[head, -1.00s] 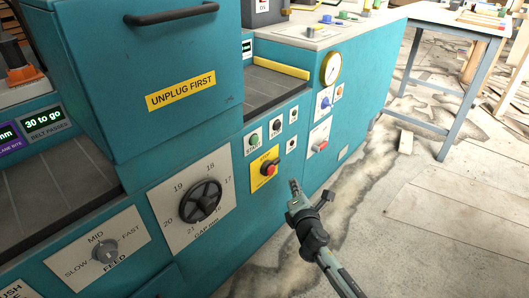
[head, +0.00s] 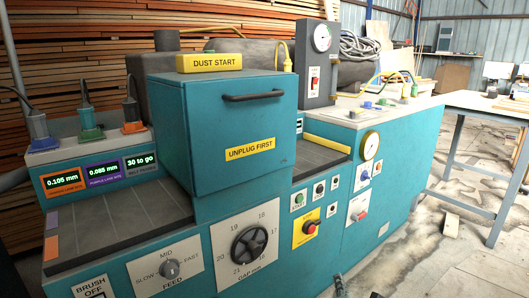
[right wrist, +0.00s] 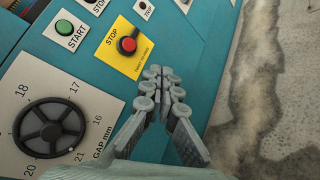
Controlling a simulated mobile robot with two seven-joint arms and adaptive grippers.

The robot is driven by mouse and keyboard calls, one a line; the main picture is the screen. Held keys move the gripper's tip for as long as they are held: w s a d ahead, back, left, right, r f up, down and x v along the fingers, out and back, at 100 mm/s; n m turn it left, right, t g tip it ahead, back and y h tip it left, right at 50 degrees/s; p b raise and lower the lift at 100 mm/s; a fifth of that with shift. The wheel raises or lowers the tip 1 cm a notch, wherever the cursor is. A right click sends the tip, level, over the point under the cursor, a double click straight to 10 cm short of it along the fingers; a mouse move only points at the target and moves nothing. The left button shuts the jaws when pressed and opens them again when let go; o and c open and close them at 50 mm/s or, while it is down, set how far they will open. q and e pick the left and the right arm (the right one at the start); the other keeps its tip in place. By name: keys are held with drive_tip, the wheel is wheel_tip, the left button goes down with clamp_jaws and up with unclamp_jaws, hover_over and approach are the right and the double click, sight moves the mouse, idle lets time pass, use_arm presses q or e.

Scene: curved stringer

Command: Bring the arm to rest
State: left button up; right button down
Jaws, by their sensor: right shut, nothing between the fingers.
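My right gripper (right wrist: 162,84) is shut and empty in the right wrist view, its fingertips together just below the yellow STOP plate with its red button (right wrist: 127,45). I cannot tell whether it touches the teal machine. In the head view only a tip of the right gripper (head: 339,284) shows at the bottom edge, in front of the machine's lower front. The teal machine (head: 235,127) carries a black handwheel (head: 249,245), a green START button (head: 299,198) and the STOP button (head: 310,228). My left gripper is not in view.
A pressure gauge (head: 370,145) sits on the machine's right part. A white-topped table (head: 490,105) stands at the right.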

drive_tip(key=s+d+f+m+g+h, duration=0.2)
drive_tip(key=s+d+f+m+g, duration=0.45)
drive_tip(key=s+f+m, duration=0.55)
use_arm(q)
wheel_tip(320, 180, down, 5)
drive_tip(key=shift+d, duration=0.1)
use_arm(e)
drive_tip(key=s+f+m+g+y, duration=0.1)
drive_tip(key=s+f+m+g, duration=0.2)
drive_tip(key=s, duration=0.8)
drive_tip(key=s+f+m+g+y, duration=0.1)
drive_tip(key=s+f+m+g, duration=0.2)
drive_tip(key=s, duration=0.7)
wheel_tip(320, 180, down, 2)
drive_tip(key=m, duration=0.3)
drive_tip(key=shift+s+m, duration=0.4)
